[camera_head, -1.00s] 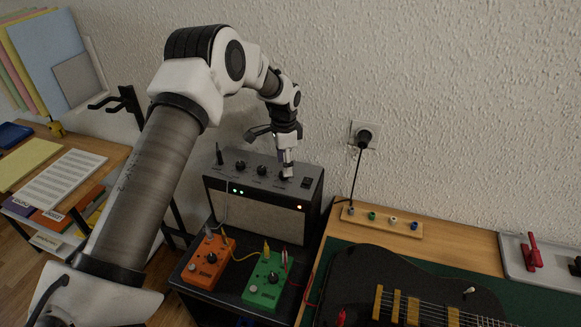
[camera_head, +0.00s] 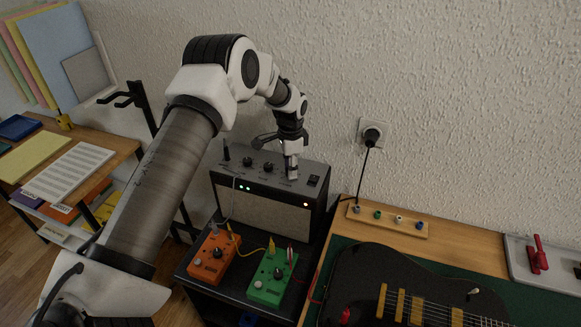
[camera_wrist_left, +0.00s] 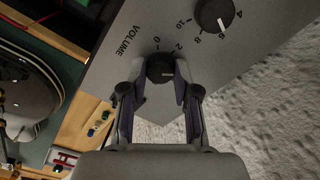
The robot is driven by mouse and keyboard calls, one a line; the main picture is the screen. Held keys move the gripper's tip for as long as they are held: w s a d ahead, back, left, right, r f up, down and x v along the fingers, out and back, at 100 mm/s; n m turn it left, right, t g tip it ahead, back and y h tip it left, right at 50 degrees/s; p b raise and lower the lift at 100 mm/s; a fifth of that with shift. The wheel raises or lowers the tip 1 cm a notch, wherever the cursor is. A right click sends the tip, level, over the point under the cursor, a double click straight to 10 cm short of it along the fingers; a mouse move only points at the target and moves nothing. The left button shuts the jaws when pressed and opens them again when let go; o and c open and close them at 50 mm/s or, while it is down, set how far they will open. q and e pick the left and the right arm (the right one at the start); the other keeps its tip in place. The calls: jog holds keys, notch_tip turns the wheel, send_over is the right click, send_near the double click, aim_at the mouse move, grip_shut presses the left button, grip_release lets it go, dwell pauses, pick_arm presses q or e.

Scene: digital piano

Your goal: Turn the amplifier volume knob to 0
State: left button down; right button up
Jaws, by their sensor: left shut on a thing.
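The grey amplifier (camera_head: 268,176) stands by the wall, with a row of dark knobs and a switch on its top panel. My left gripper (camera_head: 291,172) points down at the right-hand part of this panel. In the left wrist view the gripper (camera_wrist_left: 163,73) is shut on the dark volume knob (camera_wrist_left: 159,66), one finger on each side. The word VOLUME and the figures 0 and 2 are printed beside it. A short white mark shows on the knob, pointing roughly right in that view; the fingers hide part of the scale. My right gripper is not in view.
A neighbouring knob (camera_wrist_left: 214,14) sits close to the gripper. An orange pedal (camera_head: 212,257) and a green pedal (camera_head: 271,278) with cables stand in front of the amplifier. A black guitar (camera_head: 405,286) lies to the right. A plug (camera_head: 371,135) is in the wall socket.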

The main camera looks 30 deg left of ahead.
pick_arm(q)
jog(key=shift+s, duration=0.1)
jog(key=n+p, duration=0.1)
jog(key=n, duration=0.3)
jog(key=shift+f+n, duration=0.1)
jog(key=shift+n, duration=0.2)
jog(key=n+p, duration=0.1)
jog(key=n, duration=0.4)
jog(key=shift+s, duration=0.1)
jog(key=n+p, duration=0.1)
jog(key=n, duration=0.4)
jog(key=shift+f+n+p, duration=0.1)
jog(key=shift+n+p, duration=0.25)
jog(key=shift+n, duration=0.05)
jog(key=n, duration=0.4)
jog(key=shift+s+p, duration=0.1)
jog(key=shift+p, duration=0.25)
jog(key=shift+f, duration=0.1)
jog(key=c, duration=0.8)
grip_release()
jog(key=shift+c, duration=0.2)
jog(key=shift+w, duration=0.2)
